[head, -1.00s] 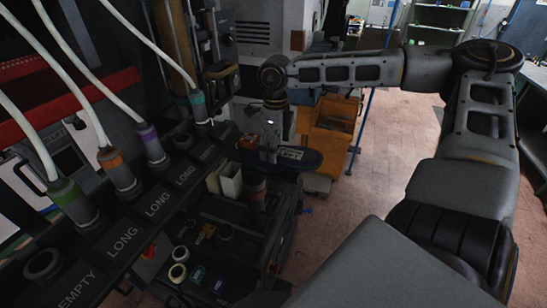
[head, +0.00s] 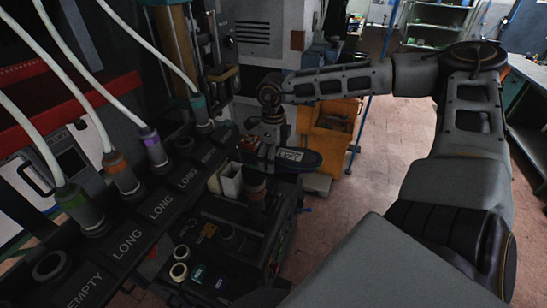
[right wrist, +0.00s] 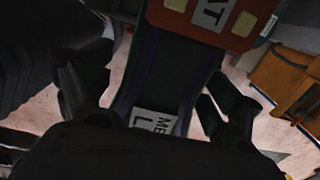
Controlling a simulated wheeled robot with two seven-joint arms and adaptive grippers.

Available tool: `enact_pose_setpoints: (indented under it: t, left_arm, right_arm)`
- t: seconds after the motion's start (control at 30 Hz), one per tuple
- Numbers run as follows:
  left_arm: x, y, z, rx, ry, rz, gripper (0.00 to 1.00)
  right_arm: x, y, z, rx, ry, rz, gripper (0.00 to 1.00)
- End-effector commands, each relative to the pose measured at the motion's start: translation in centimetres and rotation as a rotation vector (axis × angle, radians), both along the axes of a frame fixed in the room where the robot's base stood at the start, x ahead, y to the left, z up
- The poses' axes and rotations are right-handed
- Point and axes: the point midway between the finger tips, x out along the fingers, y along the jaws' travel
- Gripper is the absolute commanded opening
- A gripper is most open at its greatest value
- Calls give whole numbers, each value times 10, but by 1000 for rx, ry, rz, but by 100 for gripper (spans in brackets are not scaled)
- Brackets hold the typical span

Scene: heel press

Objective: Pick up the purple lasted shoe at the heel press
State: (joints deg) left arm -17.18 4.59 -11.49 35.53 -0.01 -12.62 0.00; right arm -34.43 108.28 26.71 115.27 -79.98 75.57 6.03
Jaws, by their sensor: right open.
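The lasted shoe (head: 300,160) is dark, blue to purple, with a white label. It lies at the heel press beyond the black rack. My right gripper (head: 268,150) points down over its near part. In the right wrist view the shoe (right wrist: 158,85) runs between the two open fingers of my right gripper (right wrist: 152,92), with a gap on both sides. The label, partly hidden by the gripper body, shows near the palm. A red-brown block (right wrist: 205,18) with beige pads sits over the shoe's far end. My left gripper is not in view.
A black rack (head: 150,228) marked LONG and EMPTY, with several hoses plugged in, runs along the left. A white open box (head: 231,181) and a dark tray of small jars stand close by the shoe. An orange cabinet (head: 328,128) is behind; the floor at right is clear.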

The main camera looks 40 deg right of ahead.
Motion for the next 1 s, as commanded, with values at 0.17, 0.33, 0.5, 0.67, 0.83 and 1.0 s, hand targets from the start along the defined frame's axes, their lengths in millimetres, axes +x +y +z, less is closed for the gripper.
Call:
enact_pose_setpoints:
  t: [0.17,0.33,0.5,0.67,0.83,1.0]
  left_arm:
    - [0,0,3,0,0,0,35]
    - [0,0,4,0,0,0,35]
    - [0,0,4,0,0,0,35]
    - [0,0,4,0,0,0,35]
    - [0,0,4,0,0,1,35]
    - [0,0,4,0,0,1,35]
  right_arm:
    - [-1,0,-10,-1,2,0,91]
    - [0,0,-15,0,0,0,91]
    - [0,0,-15,0,0,-1,91]
    - [0,0,-15,0,0,-1,91]
    - [0,0,-15,0,0,-1,86]
    - [0,0,-15,0,0,-1,64]
